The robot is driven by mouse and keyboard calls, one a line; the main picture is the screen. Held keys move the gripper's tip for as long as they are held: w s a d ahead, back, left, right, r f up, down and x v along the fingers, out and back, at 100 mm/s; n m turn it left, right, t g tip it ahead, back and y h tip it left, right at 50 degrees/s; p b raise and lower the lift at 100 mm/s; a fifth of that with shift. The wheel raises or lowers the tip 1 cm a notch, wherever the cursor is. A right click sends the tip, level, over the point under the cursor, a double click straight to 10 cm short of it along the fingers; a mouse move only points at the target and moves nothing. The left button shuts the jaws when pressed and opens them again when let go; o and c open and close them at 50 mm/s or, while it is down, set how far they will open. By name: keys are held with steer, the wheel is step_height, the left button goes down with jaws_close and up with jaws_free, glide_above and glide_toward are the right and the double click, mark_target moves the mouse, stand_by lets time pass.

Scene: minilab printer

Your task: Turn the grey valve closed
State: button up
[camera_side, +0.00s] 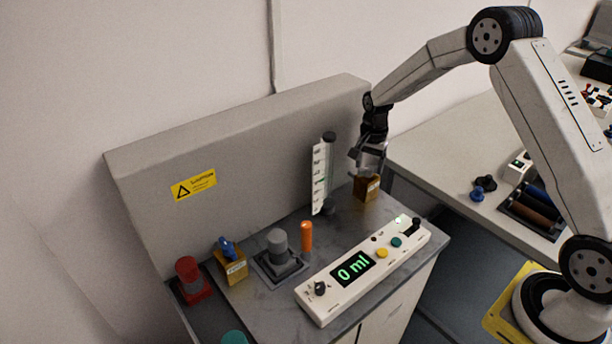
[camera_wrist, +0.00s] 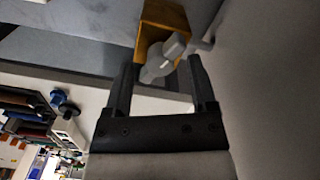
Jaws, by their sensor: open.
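The grey valve has a grey handle (camera_wrist: 163,62) on an orange-yellow block (camera_wrist: 166,15) in the wrist view. In the side view its block (camera_side: 367,188) stands at the back right of the grey bench, and the handle is mostly hidden by my gripper. My gripper (camera_side: 366,166) is just above the block, pointing down. In the wrist view my gripper (camera_wrist: 160,66) is open, with one finger on each side of the grey handle. The fingers look apart from the handle, though contact cannot be fully told.
A measuring tube (camera_side: 321,175) stands just left of the gripper. In front lies a white control panel (camera_side: 330,298) reading "0 ml". A blue valve (camera_side: 228,247), a red knob (camera_side: 189,275), a grey knob (camera_side: 278,246) and an orange handle (camera_side: 306,237) stand further left. A wall panel (camera_side: 250,150) rises behind.

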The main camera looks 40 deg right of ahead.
steer(key=shift+f, duration=0.6)
jaws_close()
steer(key=shift+n, duration=2.3)
jaws_free()
